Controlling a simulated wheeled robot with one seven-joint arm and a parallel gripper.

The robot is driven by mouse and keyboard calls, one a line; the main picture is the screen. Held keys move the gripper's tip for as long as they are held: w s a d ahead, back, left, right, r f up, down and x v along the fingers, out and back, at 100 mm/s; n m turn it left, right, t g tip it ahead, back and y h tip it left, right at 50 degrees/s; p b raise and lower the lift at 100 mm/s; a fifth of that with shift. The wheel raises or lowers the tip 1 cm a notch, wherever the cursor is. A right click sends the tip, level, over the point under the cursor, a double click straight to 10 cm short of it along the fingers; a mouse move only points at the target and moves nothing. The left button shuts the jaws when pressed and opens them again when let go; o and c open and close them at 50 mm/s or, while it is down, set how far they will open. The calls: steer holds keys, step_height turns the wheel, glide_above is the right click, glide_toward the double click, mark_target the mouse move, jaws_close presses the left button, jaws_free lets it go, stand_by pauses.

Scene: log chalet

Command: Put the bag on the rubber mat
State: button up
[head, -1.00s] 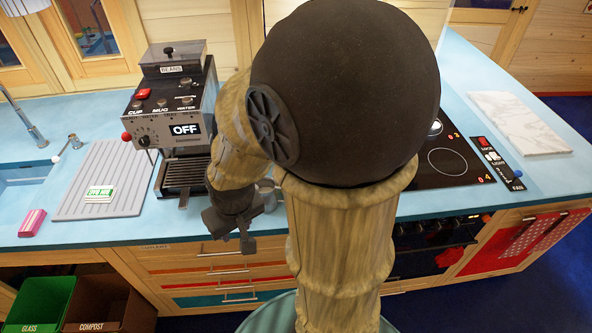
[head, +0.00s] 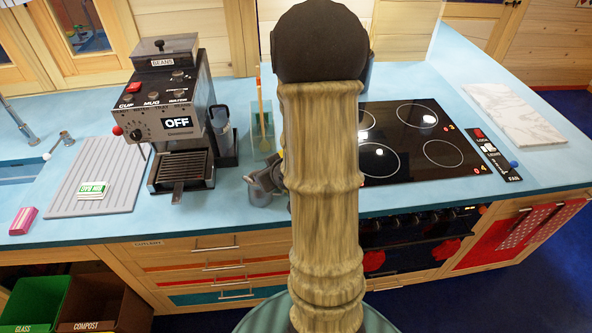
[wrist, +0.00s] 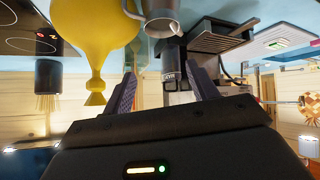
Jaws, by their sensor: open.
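A yellow bag (wrist: 93,28) with a tied neck shows in the wrist view, which is upside down. It stands on the counter beside the hob, knot upward in reality. In the head view my arm hides it. A grey ridged mat (head: 122,165), which looks like the rubber mat, lies on the counter at the left in the head view. A small green and white packet (head: 91,190) lies on it. My gripper (wrist: 160,72) is open, with nothing seen held between its fingers. The bag is left of the fingers in the wrist view, apart from them.
A grey mug (head: 262,190) stands near my arm; it also shows in the wrist view (wrist: 160,20). The coffee machine (head: 175,120) stands between mat and mug. A clear container (head: 263,138) with a stick is behind. The black hob (head: 420,150) is right. A pink sponge (head: 27,221) lies left.

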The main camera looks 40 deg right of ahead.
steer(key=s+d+m+t+h+b, duration=0.1)
steer(key=s+d+t, duration=0.2)
steer(key=d, duration=0.3)
steer(key=s+d+m+t+h, duration=0.1)
steer(key=s+d+t, duration=0.1)
steer(key=d+t, duration=0.2)
steer(key=d, duration=0.2)
steer(key=shift+s+d+r+m+t+h+b, duration=0.25)
steer(key=shift+s+d+m+t+h+b, duration=0.05)
steer(key=shift+s+t+b, duration=0.1)
steer(key=p+x, duration=0.5)
steer(key=x, duration=0.7)
steer(key=shift+w+p, duration=0.2)
steer(key=shift+p, duration=0.2)
steer(key=shift+w, duration=0.1)
